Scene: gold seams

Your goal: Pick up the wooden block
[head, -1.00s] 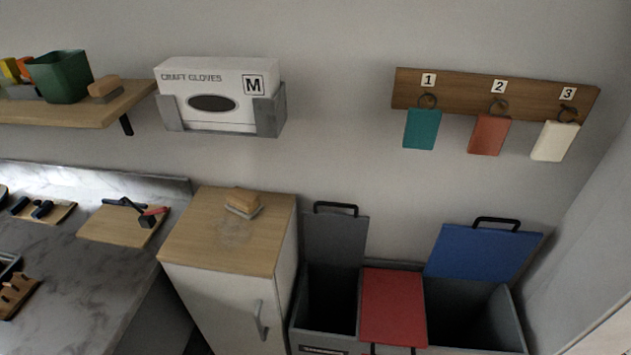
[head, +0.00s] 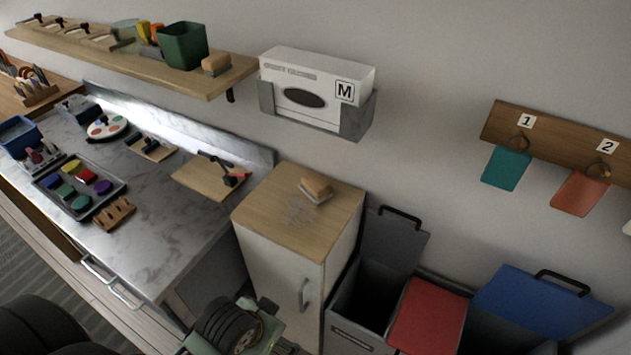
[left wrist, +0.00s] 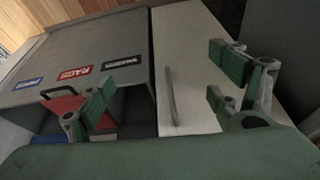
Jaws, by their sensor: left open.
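A wooden block (head: 316,186) with a grey underside rests on the wooden top of the white cabinet (head: 275,215), near its back right, beside faint pale marks. A similar wooden block (head: 215,64) sits at the right end of the wall shelf. My left gripper (head: 272,328) is at the bottom of the head view, in front of the cabinet and lower than its top. In the left wrist view its green fingers (left wrist: 163,82) are spread apart with nothing between them. They face the cabinet door and the bins; no block shows there. My right gripper is not in view.
Grey bins with a raised grey lid (head: 393,242), a red lid (head: 428,315) and a raised blue lid (head: 540,300) stand right of the cabinet. A marble counter (head: 150,235) with trays and tools lies left. A glove box (head: 315,90) hangs above the cabinet.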

